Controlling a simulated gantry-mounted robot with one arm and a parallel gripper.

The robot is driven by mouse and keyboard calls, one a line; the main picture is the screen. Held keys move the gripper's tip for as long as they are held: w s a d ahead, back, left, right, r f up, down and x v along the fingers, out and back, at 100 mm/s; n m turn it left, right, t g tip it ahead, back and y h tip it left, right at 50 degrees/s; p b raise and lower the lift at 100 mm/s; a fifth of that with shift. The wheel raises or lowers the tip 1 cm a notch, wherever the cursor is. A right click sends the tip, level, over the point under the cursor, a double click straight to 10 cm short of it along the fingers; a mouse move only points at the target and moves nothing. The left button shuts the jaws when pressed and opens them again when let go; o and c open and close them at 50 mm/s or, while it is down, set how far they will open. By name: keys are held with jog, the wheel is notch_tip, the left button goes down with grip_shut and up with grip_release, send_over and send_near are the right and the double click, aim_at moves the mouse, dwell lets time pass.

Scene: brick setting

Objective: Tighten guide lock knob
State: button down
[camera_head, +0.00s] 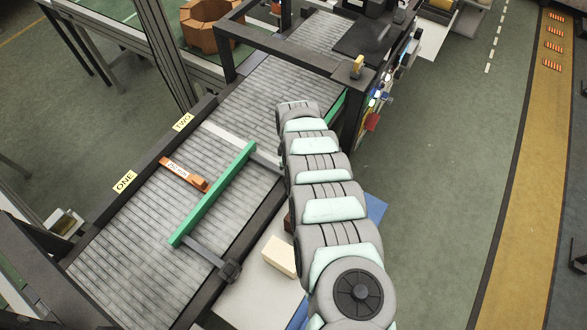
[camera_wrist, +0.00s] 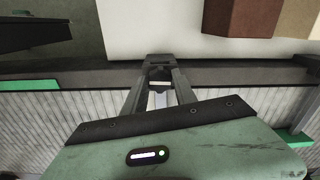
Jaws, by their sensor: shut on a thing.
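In the wrist view, my gripper (camera_wrist: 159,82) is closed around a dark knob (camera_wrist: 158,61) at the conveyor's side edge. A pale metal bar (camera_wrist: 160,100) shows between the fingers. In the head view, my arm hides the gripper and this knob. The green guide rail (camera_head: 214,194) lies slanted over the roller conveyor (camera_head: 130,240), and its end shows at the right of the wrist view (camera_wrist: 296,138). Another dark lock knob (camera_head: 230,270) sits at the near end of the guide's lower bar (camera_head: 204,249). I cannot tell how tight either knob is.
A beige block (camera_head: 280,256) and a red-brown block (camera_wrist: 240,17) rest on the white surface beside the conveyor. A dark frame (camera_head: 285,48) spans the conveyor farther back.

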jog(key=shift+m, duration=0.3)
jog(key=m+p, duration=0.1)
jog(key=m, duration=0.4)
jog(key=shift+a+m, duration=0.1)
jog(key=shift+m, duration=0.2)
jog(key=m+p, duration=0.1)
jog(key=m, duration=0.9)
jog(key=shift+m, duration=0.4)
jog(key=m+b, duration=0.1)
jog(key=m, duration=0.4)
jog(key=shift+m, duration=0.4)
jog(key=c, duration=1)
grip_release()
